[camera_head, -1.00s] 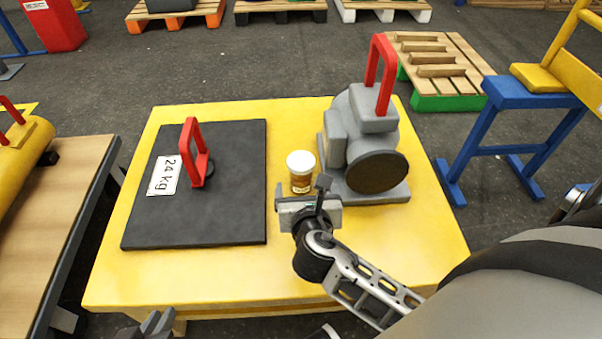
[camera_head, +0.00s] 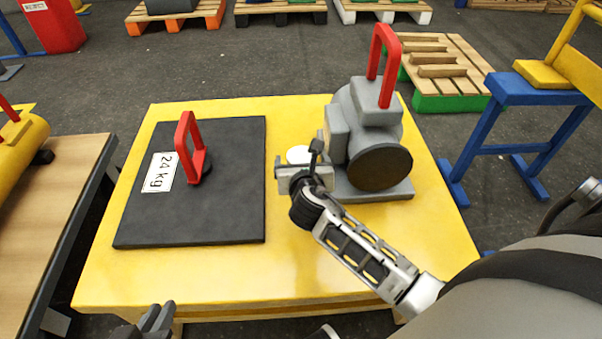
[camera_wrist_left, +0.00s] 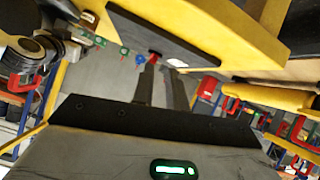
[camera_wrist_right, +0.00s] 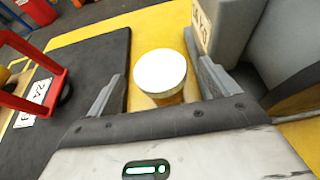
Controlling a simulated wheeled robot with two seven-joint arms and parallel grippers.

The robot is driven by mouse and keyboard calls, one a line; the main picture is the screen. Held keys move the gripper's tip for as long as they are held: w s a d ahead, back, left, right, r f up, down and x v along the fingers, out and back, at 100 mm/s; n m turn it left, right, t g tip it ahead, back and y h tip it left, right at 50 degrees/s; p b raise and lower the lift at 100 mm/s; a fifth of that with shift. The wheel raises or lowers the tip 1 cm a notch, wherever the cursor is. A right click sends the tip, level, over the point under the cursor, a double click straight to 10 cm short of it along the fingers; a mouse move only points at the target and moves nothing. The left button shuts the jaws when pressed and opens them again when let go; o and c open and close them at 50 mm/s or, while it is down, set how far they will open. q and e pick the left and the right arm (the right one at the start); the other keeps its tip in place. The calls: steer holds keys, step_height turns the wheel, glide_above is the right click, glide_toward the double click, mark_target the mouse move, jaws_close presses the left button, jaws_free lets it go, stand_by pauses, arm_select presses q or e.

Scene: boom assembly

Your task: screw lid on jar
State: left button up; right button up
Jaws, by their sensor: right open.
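The jar has a white lid on top; in the head view the lid (camera_head: 298,154) shows just beyond my right gripper, which hides the jar body. In the right wrist view the white lid (camera_wrist_right: 161,72) and a little of the amber jar (camera_wrist_right: 170,100) below it show between the fingers. My right gripper (camera_head: 302,163) is open, with one finger on each side of the jar and a visible gap to each. My left gripper (camera_head: 161,313) is low at the table's front edge, away from the jar; its fingers run close together with a narrow gap.
The jar stands on a yellow table (camera_head: 215,282). A grey machine (camera_head: 345,125) with a red handle stands close to the jar's right. A black plate (camera_head: 215,225) marked 24 kg, with a red handle (camera_head: 189,145), lies to the left. The table's front is clear.

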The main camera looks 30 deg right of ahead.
mark_target(300, 155)
steer(key=shift+w+d+f+b, duration=0.1)
steer(key=shift+w+f+b, duration=0.1)
steer(key=shift+w+b, duration=0.1)
steer(key=shift+w+d+f+b, duration=0.25)
steer(key=shift+w+f+b, duration=0.15)
steer(key=shift+w+b, duration=0.1)
steer(key=shift+b+x, duration=0.55)
steer(key=shift+x, duration=0.6)
steer(key=shift+w+d+f, duration=0.1)
steer(key=shift+w+d, duration=0.05)
steer(key=shift+w, duration=0.15)
arm_select(q)
steer(key=shift+w+d+r+t+h, duration=0.2)
steer(key=shift+r+t, duration=0.2)
steer(key=shift+r, duration=0.15)
steer(key=shift+w+d+r+t+h, duration=0.1)
steer(key=shift+d+r+t+h, duration=0.1)
steer(key=shift+r+t, duration=0.25)
steer(key=shift+f, duration=0.1)
arm_select(e)
steer(key=c, duration=1.3)
steer(key=shift+o, duration=0.2)
